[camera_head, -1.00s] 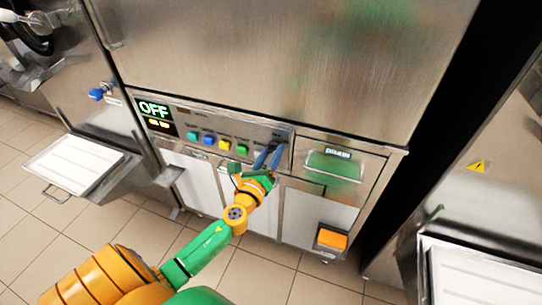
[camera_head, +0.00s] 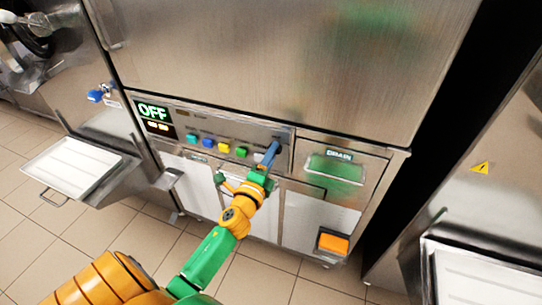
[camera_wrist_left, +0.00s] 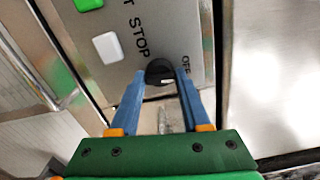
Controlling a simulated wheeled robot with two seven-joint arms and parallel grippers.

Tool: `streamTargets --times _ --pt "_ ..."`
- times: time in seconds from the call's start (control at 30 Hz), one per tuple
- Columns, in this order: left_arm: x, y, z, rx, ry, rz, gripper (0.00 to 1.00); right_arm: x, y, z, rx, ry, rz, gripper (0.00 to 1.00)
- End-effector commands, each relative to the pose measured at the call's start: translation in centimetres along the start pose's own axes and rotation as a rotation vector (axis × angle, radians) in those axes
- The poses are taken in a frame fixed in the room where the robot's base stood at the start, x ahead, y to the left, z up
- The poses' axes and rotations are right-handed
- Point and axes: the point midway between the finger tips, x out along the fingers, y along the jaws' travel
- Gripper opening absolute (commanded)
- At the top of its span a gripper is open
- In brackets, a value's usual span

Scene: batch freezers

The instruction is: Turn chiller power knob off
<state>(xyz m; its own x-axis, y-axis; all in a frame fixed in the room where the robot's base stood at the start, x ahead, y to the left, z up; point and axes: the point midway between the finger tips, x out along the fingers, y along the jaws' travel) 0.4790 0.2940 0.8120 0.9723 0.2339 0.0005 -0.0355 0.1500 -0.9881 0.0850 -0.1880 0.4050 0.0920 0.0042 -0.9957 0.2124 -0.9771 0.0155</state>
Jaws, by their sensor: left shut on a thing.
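The black chiller power knob (camera_wrist_left: 160,72) sits at the right end of the control panel, beside printed "OFF" lettering in the left wrist view. My left gripper (camera_head: 272,150) reaches the right end of this panel with its blue fingers. In the left wrist view the left gripper (camera_wrist_left: 161,76) has one finger on each side of the knob and is shut on it. The fingers hide the knob in the head view. The green display (camera_head: 153,110) at the panel's left reads "OFF". My right gripper is not in view.
Several coloured buttons (camera_head: 222,146) line the panel left of my gripper; a white button (camera_wrist_left: 107,47) lies near the knob. A drain compartment (camera_head: 338,170) is right of the panel, with an orange pedal (camera_head: 333,243) below. A white tray (camera_head: 78,166) juts out at left.

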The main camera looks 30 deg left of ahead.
Motion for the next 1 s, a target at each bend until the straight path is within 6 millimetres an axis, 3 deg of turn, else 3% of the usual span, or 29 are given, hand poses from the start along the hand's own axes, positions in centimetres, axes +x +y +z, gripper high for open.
streamTargets --times 0.4,0.93,0.97,1.0 --pt "0.04 -0.13 0.02 -0.155 0.0 -0.003 0.0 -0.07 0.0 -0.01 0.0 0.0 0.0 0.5" --pt "0.04 -0.15 0.01 -0.172 0.0 -0.003 0.0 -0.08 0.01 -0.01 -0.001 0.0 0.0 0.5" --pt "0.04 -0.15 0.01 -0.172 0.001 -0.003 0.55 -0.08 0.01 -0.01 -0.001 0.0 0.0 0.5" --pt "0.04 -0.15 0.01 -0.172 0.001 -0.003 0.66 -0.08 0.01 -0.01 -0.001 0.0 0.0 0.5"
